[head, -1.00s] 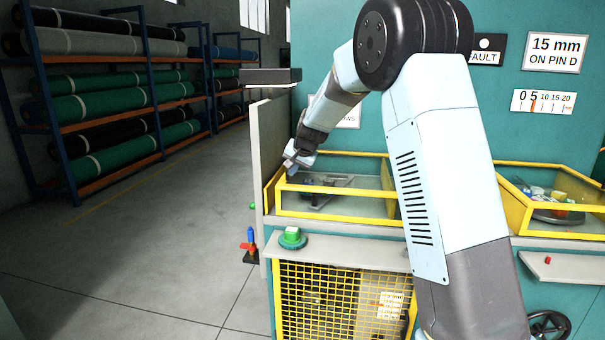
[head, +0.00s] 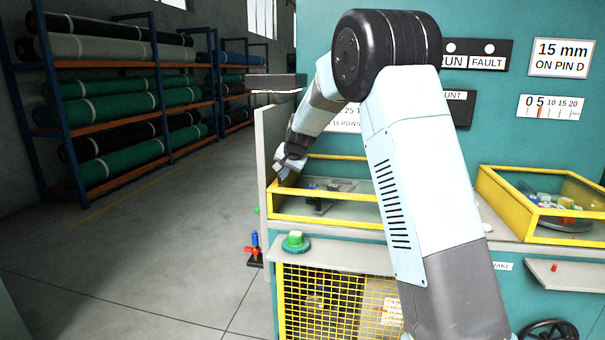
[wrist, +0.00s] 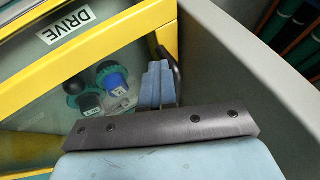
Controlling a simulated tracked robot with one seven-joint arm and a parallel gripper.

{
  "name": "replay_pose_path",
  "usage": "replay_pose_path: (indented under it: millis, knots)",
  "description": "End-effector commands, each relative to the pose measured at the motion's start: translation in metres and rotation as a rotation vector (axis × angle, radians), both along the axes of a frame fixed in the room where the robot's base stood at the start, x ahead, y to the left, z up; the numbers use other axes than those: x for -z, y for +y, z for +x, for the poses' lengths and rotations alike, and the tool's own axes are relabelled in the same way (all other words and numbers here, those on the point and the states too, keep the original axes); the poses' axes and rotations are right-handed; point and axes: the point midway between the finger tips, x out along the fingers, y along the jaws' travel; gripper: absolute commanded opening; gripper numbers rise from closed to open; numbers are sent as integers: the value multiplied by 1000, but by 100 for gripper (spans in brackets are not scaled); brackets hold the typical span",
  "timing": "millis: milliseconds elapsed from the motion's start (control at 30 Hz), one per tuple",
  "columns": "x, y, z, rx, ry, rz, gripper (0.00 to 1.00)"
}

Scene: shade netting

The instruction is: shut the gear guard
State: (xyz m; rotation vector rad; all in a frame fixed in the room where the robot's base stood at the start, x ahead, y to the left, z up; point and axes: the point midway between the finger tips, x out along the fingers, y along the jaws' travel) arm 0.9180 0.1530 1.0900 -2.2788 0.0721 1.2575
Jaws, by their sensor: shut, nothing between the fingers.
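The guard with a yellow frame and clear pane (head: 330,217) sits at the left of the teal machine. In the wrist view its frame (wrist: 95,55) carries a DRIVE label, and a dark bent handle (wrist: 176,72) shows at its right side. My gripper (head: 281,172) is at the guard's left end, its fingers shut and empty. In the wrist view the fingers (wrist: 156,72) are close beside the handle; I cannot tell whether they touch it. Blue, grey and dark green round parts (wrist: 98,90) show through the pane. I cannot tell how far the guard is open.
A pale upright panel (head: 262,150) stands close to my gripper on the left. A second yellow-framed box (head: 505,205) is on the right. A ledge with a green button (head: 295,239) juts out below. Racks of rolls (head: 120,100) stand far left, with open floor between.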

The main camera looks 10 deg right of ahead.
Motion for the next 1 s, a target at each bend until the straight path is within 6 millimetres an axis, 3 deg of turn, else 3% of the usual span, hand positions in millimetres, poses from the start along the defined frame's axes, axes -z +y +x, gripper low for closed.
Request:
replay_pose_path:
  millis: [67, 300, 700, 1000]
  knots:
    - [0, 2, -4, -7, 2, 4, 0]
    - [1, -28, -19, -9, 1, 1, 0]
    - [-61, -40, -61, -11, -1, 1, 0]
    - [-80, -46, -76, -13, 2, -1, 0]
